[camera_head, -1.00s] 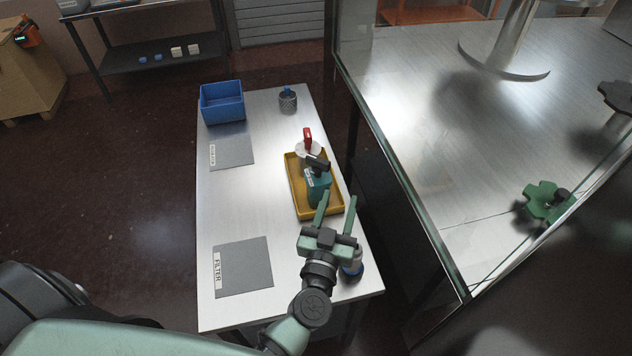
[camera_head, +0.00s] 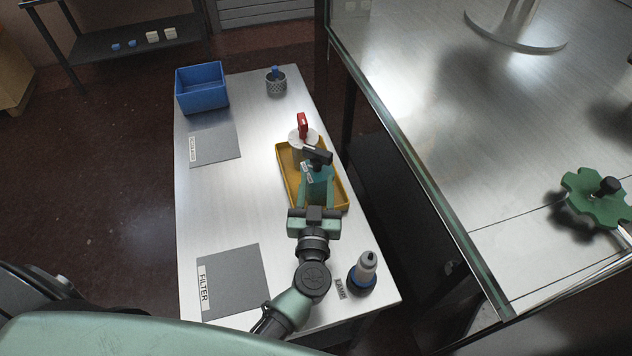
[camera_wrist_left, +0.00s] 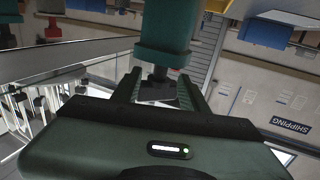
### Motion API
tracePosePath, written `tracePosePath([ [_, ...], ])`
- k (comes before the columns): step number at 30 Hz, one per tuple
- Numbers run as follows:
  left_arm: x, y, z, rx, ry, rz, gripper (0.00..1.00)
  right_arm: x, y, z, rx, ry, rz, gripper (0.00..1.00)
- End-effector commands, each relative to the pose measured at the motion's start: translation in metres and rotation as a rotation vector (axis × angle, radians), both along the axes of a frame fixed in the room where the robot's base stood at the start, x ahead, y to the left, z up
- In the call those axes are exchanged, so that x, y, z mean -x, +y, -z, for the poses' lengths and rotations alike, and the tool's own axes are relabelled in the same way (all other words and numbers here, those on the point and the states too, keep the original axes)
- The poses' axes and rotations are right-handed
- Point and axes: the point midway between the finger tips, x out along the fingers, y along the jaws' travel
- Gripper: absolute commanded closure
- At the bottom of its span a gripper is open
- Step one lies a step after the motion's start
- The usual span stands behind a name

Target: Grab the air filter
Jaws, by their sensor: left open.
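A teal-bodied object (camera_head: 319,173) with a black top stands in the yellow tray (camera_head: 285,178); the task's air filter cannot be told for certain by looks. My left gripper (camera_head: 316,187) is open, its green fingers pointing at the teal object from the near side. In the left wrist view the teal body (camera_wrist_left: 165,27) fills the top middle. Its black narrow part hangs down toward the gap between my open fingers (camera_wrist_left: 158,88); contact cannot be told. My right gripper is not in view.
A grey-white cylinder on a blue base (camera_head: 364,272) stands at the table's near right. A blue bin (camera_head: 201,88) and a mesh cup (camera_head: 276,86) are at the back. A grey mat labelled FILTER (camera_head: 230,280) lies near left. A glass-edged bench is at right.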

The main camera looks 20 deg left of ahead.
Motion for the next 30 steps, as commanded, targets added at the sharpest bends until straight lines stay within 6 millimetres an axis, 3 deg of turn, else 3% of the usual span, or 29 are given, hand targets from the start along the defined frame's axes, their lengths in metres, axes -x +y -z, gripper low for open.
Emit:
tracePosePath([
  [3, -0.022, 0.006, -0.003, -0.003, -0.002, 0.0, 0.57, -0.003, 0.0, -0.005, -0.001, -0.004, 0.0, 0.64],
  [11, -0.043, 0.012, -0.002, -0.001, -0.001, 0.0, 0.57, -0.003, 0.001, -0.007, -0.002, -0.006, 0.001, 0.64],
  [19, -0.08, 0.023, -0.003, -0.001, -0.002, 0.001, 0.57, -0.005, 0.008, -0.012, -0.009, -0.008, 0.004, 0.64],
  [29, -0.089, 0.026, -0.002, 0.001, 0.0, 0.0, 0.57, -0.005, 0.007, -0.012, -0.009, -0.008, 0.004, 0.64],
  [30, -0.089, 0.026, -0.002, 0.001, 0.0, 0.0, 0.62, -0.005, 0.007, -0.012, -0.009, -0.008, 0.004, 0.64],
])
